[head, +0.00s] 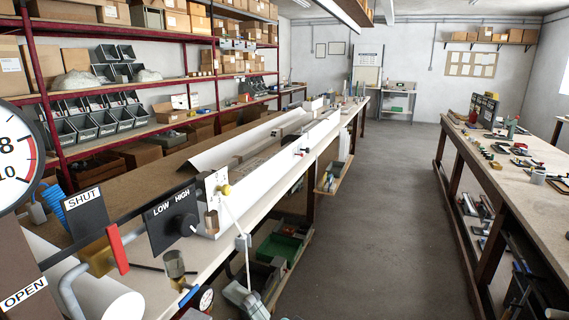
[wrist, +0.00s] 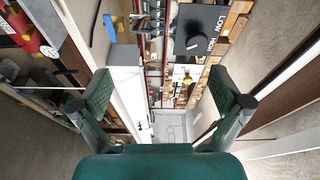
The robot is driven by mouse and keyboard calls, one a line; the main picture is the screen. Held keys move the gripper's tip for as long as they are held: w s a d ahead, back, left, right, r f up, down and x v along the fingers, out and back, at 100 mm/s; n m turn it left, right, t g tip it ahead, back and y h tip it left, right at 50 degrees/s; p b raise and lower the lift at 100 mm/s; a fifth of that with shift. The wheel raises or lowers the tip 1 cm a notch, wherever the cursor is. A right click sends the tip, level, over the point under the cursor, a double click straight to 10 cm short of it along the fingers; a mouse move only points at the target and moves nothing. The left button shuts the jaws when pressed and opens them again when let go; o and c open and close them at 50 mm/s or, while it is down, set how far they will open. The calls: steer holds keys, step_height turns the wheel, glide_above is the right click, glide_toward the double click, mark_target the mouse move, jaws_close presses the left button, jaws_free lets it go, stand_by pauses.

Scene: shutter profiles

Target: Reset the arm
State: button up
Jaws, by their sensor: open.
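My gripper (wrist: 160,88) shows in the wrist view with its two green-padded fingers wide apart. Nothing is between the pads; the gap looks through to the shelves and bench beyond. I cannot make out my gripper or arm for certain in the head view. A black LOW/HIGH panel with a round knob (head: 182,224) is at the lower left of the head view. The same knob (wrist: 196,42) shows in the wrist view, above and beyond the right finger, apart from it.
A red lever (head: 118,249) stands between SHUT and OPEN signs, near a large gauge (head: 14,155). A long workbench (head: 250,160) runs away behind them. Red-framed shelves (head: 130,88) line the left. A second bench (head: 530,195) stands right. The grey floor (head: 385,220) between is clear.

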steer(key=s+d+f+t+h, duration=0.2)
steer(key=s+d+f+h, duration=0.3)
steer(key=d+f, duration=0.5)
steer(key=s+d+f+t+h, duration=0.2)
steer(key=s+d+f+h, duration=0.3)
steer(key=d+f, duration=0.5)
steer(key=s+d+f+n+h, duration=0.2)
steer(key=s+d+n, duration=0.1)
steer(key=s, duration=0.9)
steer(key=s+d+f+n+h, duration=0.2)
steer(key=s+d+f+n, duration=0.1)
steer(key=s, duration=0.9)
steer(key=shift+f+n, duration=0.15)
steer(key=shift+n, duration=0.35)
steer(key=shift+d, duration=0.1)
